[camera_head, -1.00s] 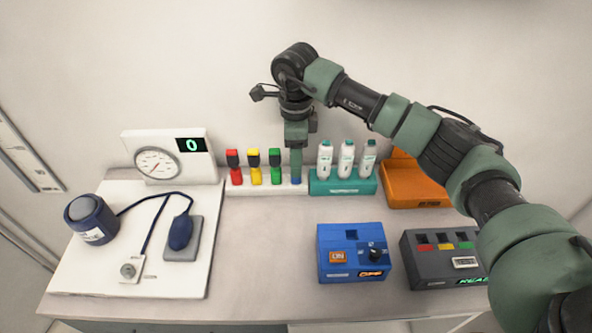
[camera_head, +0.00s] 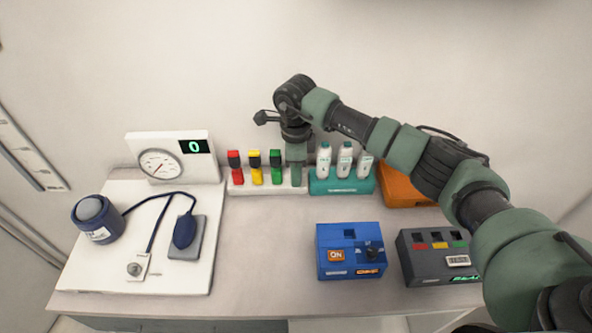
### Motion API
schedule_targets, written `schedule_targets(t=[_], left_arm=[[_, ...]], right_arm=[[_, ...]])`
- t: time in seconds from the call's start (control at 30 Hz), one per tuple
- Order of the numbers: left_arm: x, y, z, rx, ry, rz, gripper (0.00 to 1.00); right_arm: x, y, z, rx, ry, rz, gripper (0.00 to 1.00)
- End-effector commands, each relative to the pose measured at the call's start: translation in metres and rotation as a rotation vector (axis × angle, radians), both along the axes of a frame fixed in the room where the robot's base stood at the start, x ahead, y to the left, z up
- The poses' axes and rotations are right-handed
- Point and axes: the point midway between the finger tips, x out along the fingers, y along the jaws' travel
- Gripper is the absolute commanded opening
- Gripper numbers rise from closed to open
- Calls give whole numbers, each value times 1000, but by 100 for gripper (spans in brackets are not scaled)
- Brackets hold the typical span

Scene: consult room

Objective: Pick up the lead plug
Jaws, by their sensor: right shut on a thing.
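My right gripper (camera_head: 297,180) points straight down at the rack's right end, beside the green plug. It is shut on the fourth plug, the blue one, which the fingers now hide. I cannot tell whether that plug is still fully seated. My left gripper is not in view.
A teal holder (camera_head: 341,188) with white bottles stands close right of the gripper, and an orange tray (camera_head: 400,190) beyond it. A blue box (camera_head: 350,262) and a dark grey box (camera_head: 430,272) sit in front. The middle table is clear.

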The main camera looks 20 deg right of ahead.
Motion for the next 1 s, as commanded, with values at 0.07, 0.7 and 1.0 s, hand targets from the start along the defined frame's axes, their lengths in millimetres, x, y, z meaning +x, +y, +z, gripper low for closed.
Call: schedule_targets(t=[0.07, 0.7, 1.0], left_arm=[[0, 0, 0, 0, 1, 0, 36], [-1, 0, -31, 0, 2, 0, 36], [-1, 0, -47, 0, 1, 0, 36]], right_arm=[[0, 0, 0, 0, 0, 0, 0], [2, 0, 91, 1, -10, 0, 0], [1, 0, 169, 0, -5, -1, 0]])
